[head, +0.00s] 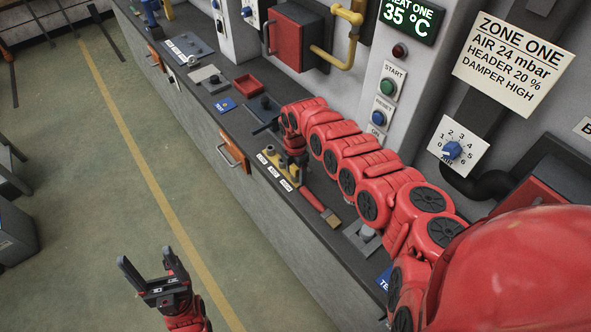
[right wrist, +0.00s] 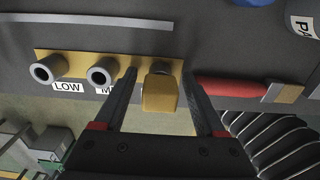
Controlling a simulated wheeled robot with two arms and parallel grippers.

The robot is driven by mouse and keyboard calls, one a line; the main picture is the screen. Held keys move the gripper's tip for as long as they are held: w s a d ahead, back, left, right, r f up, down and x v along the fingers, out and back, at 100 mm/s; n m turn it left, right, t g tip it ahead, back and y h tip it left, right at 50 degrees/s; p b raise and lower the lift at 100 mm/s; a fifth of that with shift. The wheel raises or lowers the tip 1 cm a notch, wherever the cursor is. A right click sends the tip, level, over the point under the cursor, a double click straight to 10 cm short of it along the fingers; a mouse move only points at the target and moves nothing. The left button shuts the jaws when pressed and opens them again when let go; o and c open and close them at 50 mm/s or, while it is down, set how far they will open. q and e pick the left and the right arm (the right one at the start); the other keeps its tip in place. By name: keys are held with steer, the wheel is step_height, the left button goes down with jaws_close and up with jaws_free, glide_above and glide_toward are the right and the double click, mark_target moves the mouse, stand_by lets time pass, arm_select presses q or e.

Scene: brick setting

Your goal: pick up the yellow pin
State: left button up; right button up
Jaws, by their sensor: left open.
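The yellow pin (right wrist: 160,94) stands out from a brass-coloured plate (right wrist: 126,68) between the two fingers of my right gripper (right wrist: 158,85) in the right wrist view. The fingers are open, with a narrow gap on each side of the pin. In the head view my right gripper (head: 293,168) is over the plate on the bench, and the pin is hard to make out there. My left gripper (head: 148,260) is open and empty, over the floor away from the bench.
Two grey sockets (right wrist: 103,71) sit on the plate beside the pin, with labels such as LOW. A red-handled tool (head: 320,207) lies close by on the bench.

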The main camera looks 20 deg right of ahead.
jaws_close()
steer(key=shift+r, duration=0.15)
